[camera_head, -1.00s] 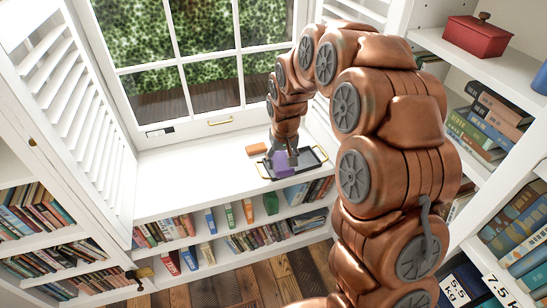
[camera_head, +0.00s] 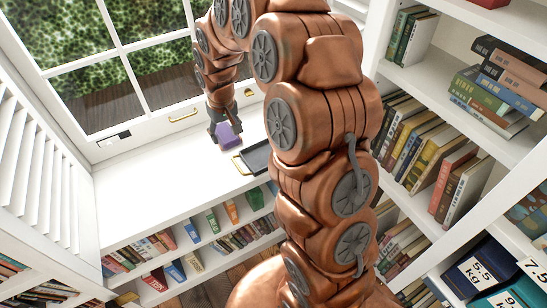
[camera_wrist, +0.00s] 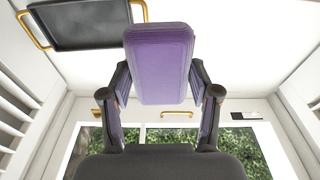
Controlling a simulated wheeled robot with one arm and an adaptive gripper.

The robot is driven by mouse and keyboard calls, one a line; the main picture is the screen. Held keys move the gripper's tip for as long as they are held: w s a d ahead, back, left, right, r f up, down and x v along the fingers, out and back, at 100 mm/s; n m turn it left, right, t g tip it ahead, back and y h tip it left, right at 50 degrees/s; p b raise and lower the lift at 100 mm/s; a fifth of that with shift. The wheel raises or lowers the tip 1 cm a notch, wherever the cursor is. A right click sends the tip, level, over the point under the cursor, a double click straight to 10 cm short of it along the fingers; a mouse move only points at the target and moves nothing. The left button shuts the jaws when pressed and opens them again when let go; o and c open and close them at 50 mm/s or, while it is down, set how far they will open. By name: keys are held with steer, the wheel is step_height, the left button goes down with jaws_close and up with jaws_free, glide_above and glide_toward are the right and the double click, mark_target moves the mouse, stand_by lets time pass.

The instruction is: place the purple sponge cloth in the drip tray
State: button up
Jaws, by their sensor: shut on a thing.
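The purple sponge cloth (camera_head: 228,136) is a thick rounded block. My gripper (camera_head: 222,130) is shut on it, with one finger on each side in the wrist view (camera_wrist: 160,88). The cloth (camera_wrist: 160,62) hangs past the fingertips there. The drip tray (camera_head: 256,158) is dark and shallow with brass handles, and lies on the white sill. The cloth is left of the tray in the head view, apart from it. The tray also shows at the upper left of the wrist view (camera_wrist: 80,25). My arm hides the tray's right part in the head view. The cloth's height above the sill is unclear.
The white sill (camera_head: 150,190) is clear to the left of the tray. The window (camera_head: 120,70) stands behind it, with a brass handle (camera_head: 183,116). Shelves of books (camera_head: 430,160) rise on the right, and more books sit below the sill.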

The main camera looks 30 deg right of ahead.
steer(key=s+d+f+b, duration=0.5)
steer(key=s+f+b, duration=0.1)
steer(key=f+b, duration=0.25)
steer(key=s+d+f+b, duration=0.55)
steer(key=f+b, duration=0.25)
steer(key=b, duration=0.2)
steer(key=p, duration=0.2)
glide_above(259, 158)
steer(key=shift+s+d+f, duration=0.1)
steer(key=shift+s+f, duration=0.2)
steer(key=shift+f, duration=0.35)
steer(key=shift+s+f+p, duration=0.1)
steer(key=shift+f+p, duration=0.2)
steer(key=shift+f, duration=1.55)
steer(key=shift+f, duration=0.2)
steer(key=o, duration=1)
